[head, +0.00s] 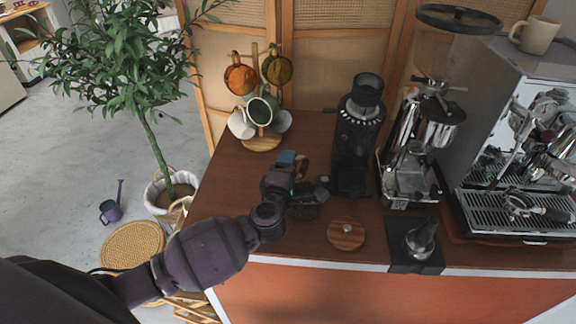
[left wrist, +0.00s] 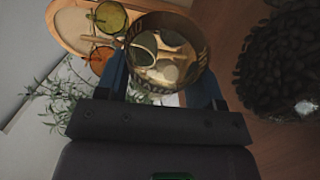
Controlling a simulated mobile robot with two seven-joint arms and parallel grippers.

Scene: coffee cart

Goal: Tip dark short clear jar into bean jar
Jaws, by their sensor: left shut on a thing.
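My left gripper (head: 293,170) is shut on the short clear jar (head: 304,166), raised above the counter. In the left wrist view the jar (left wrist: 192,35) sits between the two fingers (left wrist: 162,82). It is see-through with a dark speckled band around its wall, and the mug stand shows through it. Whether beans remain in it I cannot tell. The bean jar (head: 305,209) stands on the counter just below the gripper, partly hidden by my arm. In the left wrist view the bean jar (left wrist: 275,65) is full of dark beans, to the right of and apart from the held jar.
A black grinder (head: 357,140) stands right of the gripper. A round wooden lid (head: 346,236) and a tamper (head: 421,240) on a black mat lie at the front. A mug stand (head: 262,143) is behind. A second grinder and an espresso machine (head: 520,215) fill the right.

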